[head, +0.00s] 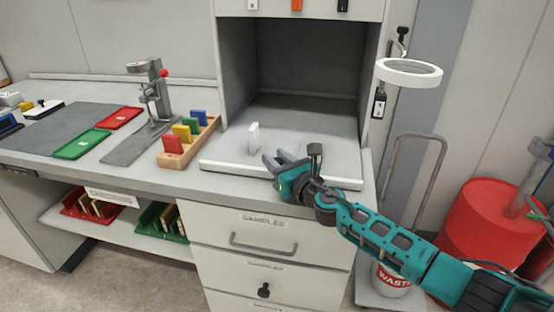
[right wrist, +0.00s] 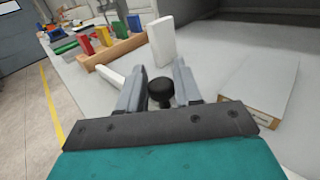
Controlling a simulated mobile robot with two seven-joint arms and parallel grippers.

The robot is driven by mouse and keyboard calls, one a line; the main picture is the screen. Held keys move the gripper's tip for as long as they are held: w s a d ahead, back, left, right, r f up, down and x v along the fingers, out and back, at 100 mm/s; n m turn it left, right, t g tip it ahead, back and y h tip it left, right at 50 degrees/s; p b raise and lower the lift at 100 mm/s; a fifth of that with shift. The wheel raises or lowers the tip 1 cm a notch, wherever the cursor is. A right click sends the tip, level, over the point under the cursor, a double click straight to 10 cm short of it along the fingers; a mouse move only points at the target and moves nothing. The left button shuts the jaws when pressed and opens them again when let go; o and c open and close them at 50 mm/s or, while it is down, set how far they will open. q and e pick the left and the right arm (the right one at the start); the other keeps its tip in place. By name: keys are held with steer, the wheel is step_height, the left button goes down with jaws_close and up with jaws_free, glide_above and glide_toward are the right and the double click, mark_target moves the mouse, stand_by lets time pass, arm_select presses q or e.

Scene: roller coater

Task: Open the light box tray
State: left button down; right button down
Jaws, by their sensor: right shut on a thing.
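The light box tray (head: 225,169) is a flat pale panel with a raised white front edge, at the base of the dark-walled light box (head: 300,60). A white upright plate (head: 253,138) stands on it; the plate also shows in the right wrist view (right wrist: 162,42). My right gripper (head: 275,160) is at the middle of the tray's front edge. In the right wrist view its fingers (right wrist: 160,88) are on either side of a black knob (right wrist: 160,94), and it is shut on this knob. My gripper hides the knob in the head view. My left gripper is out of view.
A wooden rack (head: 190,145) with coloured plates stands left of the tray. A press stand (head: 155,95) and green and red trays are farther left. A ring lamp (head: 408,72) and a red drum (head: 485,215) are at right. Drawers (head: 265,230) lie below.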

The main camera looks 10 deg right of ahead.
steer(key=shift+s+a, duration=0.2)
steer(key=shift+s, duration=0.2)
steer(key=c, duration=0.9)
jaws_free()
steer(key=shift+c, duration=0.2)
steer(key=p+v, duration=0.1)
steer(key=v, duration=1.2)
